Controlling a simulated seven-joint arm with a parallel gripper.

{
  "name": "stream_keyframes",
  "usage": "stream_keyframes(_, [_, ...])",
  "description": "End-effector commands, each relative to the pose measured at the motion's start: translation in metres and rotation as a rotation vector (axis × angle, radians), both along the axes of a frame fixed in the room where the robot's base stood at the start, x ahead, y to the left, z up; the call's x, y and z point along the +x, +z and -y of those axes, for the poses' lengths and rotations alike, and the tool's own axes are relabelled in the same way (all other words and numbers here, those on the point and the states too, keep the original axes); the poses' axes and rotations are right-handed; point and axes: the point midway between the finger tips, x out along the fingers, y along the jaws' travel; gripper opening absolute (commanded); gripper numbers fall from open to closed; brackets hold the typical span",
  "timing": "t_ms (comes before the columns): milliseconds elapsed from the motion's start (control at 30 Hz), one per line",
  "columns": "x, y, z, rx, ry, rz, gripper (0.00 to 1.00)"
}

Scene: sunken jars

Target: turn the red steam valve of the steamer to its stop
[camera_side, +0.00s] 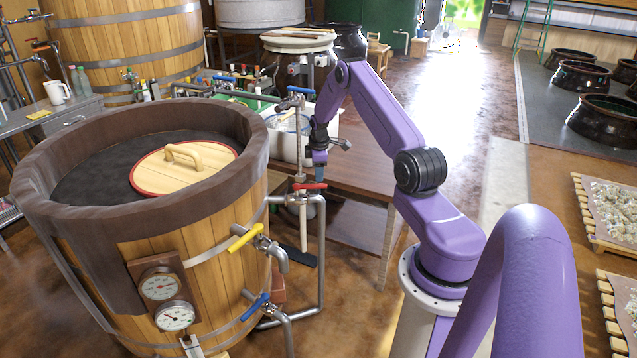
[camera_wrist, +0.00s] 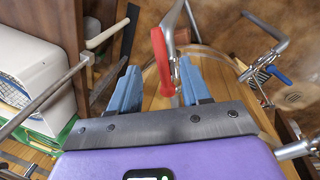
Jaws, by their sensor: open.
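The red steam valve handle (camera_side: 310,186) sits on a steel pipe beside the wooden steamer (camera_side: 215,260), lying roughly level across the pipe in the side view. My gripper (camera_side: 319,160) points down just above it. In the wrist view the red handle (camera_wrist: 162,62) shows in the gap between the two blue fingers of my gripper (camera_wrist: 158,72), closer to the right finger. The fingers are open, and I see no grip on the handle. Whether a finger touches it I cannot tell.
A yellow valve handle (camera_side: 246,237) and a blue one (camera_side: 255,306) sit lower on the steamer's pipes. Another blue handle (camera_side: 300,90) is on a pipe behind my gripper. A wooden table (camera_side: 365,170) and white tub (camera_wrist: 35,62) stand close by.

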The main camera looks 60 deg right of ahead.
Motion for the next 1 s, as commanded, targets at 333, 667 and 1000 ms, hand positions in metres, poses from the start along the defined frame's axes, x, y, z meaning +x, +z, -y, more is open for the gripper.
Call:
stream_keyframes(333, [0.005, -0.047, 0.008, 0.001, 0.001, -0.001, 0.47])
stream_keyframes(667, [0.006, -0.058, 0.01, -0.001, 0.0, 0.001, 0.47])
stream_keyframes(1000, [0.006, -0.058, 0.01, 0.0, 0.0, 0.0, 0.0])
